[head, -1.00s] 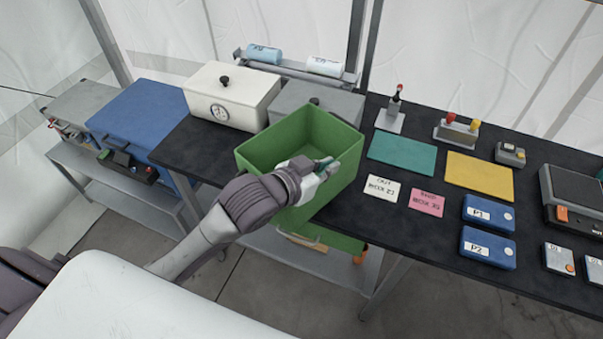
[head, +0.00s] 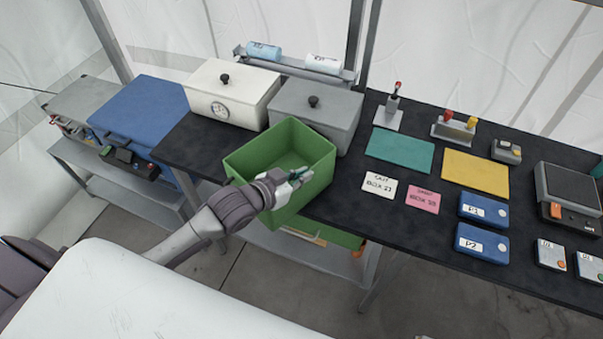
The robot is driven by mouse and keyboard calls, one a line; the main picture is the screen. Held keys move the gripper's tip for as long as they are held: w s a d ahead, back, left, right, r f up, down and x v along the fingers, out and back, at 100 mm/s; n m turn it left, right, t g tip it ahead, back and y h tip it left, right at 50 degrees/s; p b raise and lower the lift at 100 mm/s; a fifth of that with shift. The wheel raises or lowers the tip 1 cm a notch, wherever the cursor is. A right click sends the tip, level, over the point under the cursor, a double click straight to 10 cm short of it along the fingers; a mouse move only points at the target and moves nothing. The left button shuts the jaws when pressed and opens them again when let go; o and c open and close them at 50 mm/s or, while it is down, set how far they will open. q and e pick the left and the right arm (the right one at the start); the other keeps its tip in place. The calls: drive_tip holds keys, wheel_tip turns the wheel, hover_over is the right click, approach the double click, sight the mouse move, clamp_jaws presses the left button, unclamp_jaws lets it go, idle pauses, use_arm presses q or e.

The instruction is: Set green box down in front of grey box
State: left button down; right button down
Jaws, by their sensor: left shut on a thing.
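The green box (head: 262,157) is an open, empty-looking bin at the front left part of the black table. My left gripper (head: 298,176) is shut on its near wall. The grey box (head: 318,107), lidded with a black knob, stands just behind the green box, to its upper right. The green box covers the grey box's lower left corner. I cannot tell whether the green box's bottom touches the table. My right gripper is not in view.
A white box (head: 232,93) with a dial stands left of the grey box. To the right lie a white card (head: 379,185), a pink card (head: 423,199), a teal mat (head: 400,150) and a yellow mat (head: 475,171). Another green bin (head: 330,234) sits on the shelf below.

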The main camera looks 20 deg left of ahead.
use_arm(q)
drive_tip(key=shift+r, duration=0.1)
drive_tip(key=c, duration=1.6)
unclamp_jaws()
drive_tip(key=shift+o, duration=1.4)
drive_tip(key=b+v, duration=0.2)
drive_tip(key=v, duration=1)
drive_tip(key=shift+d+r, duration=0.1)
